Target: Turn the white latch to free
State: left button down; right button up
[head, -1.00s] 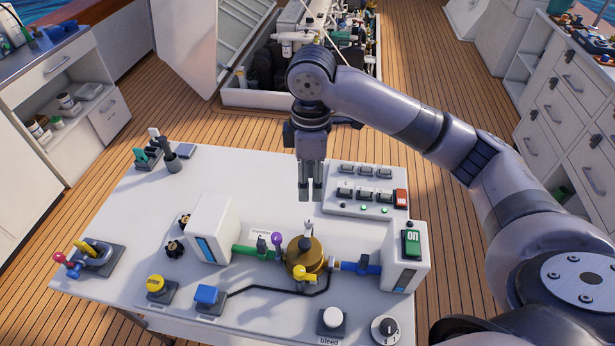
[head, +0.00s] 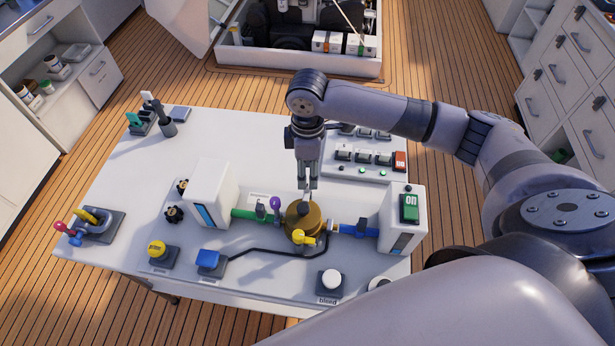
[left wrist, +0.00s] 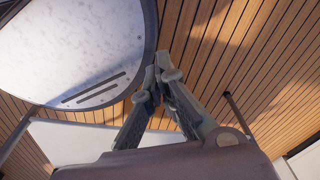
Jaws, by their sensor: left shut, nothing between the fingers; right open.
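The brass round housing (head: 303,224) stands at the middle front of the white bench, between a green pipe and a blue pipe. The small white latch (head: 306,199) stands on its top and is partly hidden by my fingertips. My right gripper (head: 308,186) is open and points straight down just above the latch; I cannot tell whether it touches. My left gripper (left wrist: 155,78) is shut and empty in the left wrist view, away from the latch.
Near the housing are a yellow handle (head: 303,238), a purple knob (head: 275,203) and a green valve handle (head: 260,211). White boxes (head: 212,192) flank the pipes. A switch panel (head: 350,170) lies behind. The bench's left middle is clear.

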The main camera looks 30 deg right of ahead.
aim_at(308, 182)
jog(key=shift+f, duration=2.05)
jog(key=shift+c, duration=0.3)
grip_shut()
